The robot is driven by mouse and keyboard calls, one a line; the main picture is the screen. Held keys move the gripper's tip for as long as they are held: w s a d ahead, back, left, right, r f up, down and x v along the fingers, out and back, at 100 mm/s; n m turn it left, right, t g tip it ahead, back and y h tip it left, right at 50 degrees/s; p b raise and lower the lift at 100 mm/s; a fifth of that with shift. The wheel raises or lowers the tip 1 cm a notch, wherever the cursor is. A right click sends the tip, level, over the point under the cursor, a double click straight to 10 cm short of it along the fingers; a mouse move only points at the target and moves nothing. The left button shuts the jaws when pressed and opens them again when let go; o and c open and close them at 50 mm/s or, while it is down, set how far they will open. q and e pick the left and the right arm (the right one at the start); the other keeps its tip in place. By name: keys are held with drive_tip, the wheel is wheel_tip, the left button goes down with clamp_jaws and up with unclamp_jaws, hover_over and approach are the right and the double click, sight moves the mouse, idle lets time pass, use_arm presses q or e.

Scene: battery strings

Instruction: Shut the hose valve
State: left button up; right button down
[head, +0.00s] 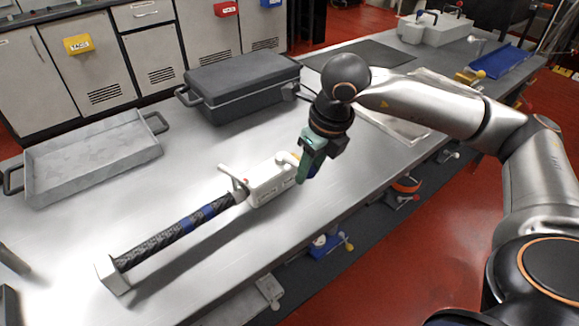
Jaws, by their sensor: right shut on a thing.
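A black braided hose (165,243) with blue bands lies on the steel table. Its near end sits in a pale metal bracket (111,275), and its far end meets a white valve block (270,180). A pale lever (234,180) stands at the block's left end, and a white rounded fitting (287,158) is at its right end. My right gripper (306,172) points down at this right end, shut on what looks like the valve's handle. The fingers hide most of it; a little blue shows beside them. My left gripper is out of view.
A grey metal tray (95,157) and a dark lidded case (243,85) stand behind the hose. A flat dark mat (372,56), a shallow pale tray (388,124) and a blue tray (497,62) lie further right. The table front is mostly clear.

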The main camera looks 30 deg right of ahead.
drive_tip(key=shift+d, duration=0.1)
drive_tip(key=n, duration=0.1)
drive_tip(key=d+n, duration=0.1)
drive_tip(key=shift+w+d+n+b, duration=0.25)
drive_tip(key=shift+d+n+b, duration=0.05)
drive_tip(key=shift+b, duration=0.1)
drive_tip(key=shift+y, duration=0.3)
drive_tip(key=shift+w+d+n+g, duration=0.35)
drive_tip(key=shift+d+n, duration=0.4)
drive_tip(key=shift+n, duration=0.45)
drive_tip(key=shift+w, duration=0.1)
drive_tip(key=shift+w+d+n+y, duration=0.25)
drive_tip(key=shift+w+d+n, duration=0.1)
drive_tip(key=shift+n, duration=0.3)
drive_tip(key=shift+w+d+n+y, duration=0.25)
drive_tip(key=shift+d+n, duration=0.1)
drive_tip(key=shift+n, duration=0.3)
